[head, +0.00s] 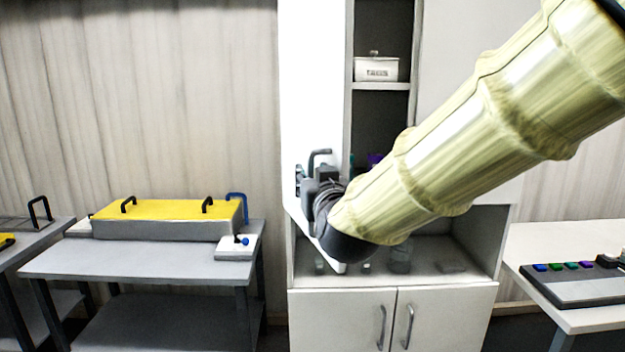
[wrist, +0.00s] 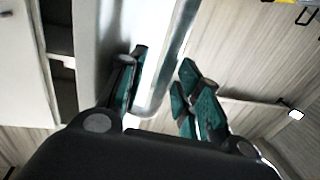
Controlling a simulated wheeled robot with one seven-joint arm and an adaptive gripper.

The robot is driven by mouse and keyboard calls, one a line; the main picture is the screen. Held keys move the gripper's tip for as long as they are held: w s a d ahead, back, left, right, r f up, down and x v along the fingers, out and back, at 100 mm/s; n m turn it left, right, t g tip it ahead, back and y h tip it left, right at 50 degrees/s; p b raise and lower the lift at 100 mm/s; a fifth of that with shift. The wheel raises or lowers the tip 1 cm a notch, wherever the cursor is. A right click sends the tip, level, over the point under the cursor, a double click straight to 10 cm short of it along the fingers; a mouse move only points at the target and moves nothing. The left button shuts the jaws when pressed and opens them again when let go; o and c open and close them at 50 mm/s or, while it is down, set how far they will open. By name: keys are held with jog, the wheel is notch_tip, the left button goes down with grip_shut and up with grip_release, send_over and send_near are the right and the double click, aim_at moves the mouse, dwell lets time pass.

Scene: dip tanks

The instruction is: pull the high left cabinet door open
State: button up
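The high left cabinet door (head: 312,90) is white and stands swung partly open, with its lower edge slanting toward me. The left of the cabinet's upper inside shows beside it. My gripper (head: 318,172) is at the door's lower part in the head view. In the wrist view, my gripper (wrist: 164,60) has its fingers apart, one on each side of the silver bar handle (wrist: 174,55). A gap shows between the right finger and the bar; contact at the left finger is unclear. The door's face also shows in the wrist view (wrist: 92,35).
A white box (head: 377,69) stands on an upper shelf. The lower cabinet doors (head: 342,318) are shut, below an open niche (head: 450,262) with small containers. A yellow-lidded tank (head: 165,210) sits on the left table; a button panel (head: 580,284) lies on the right table.

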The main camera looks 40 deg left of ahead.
jog(key=v, duration=1.1)
jog(key=shift+s, duration=0.15)
jog(key=shift+d, duration=0.1)
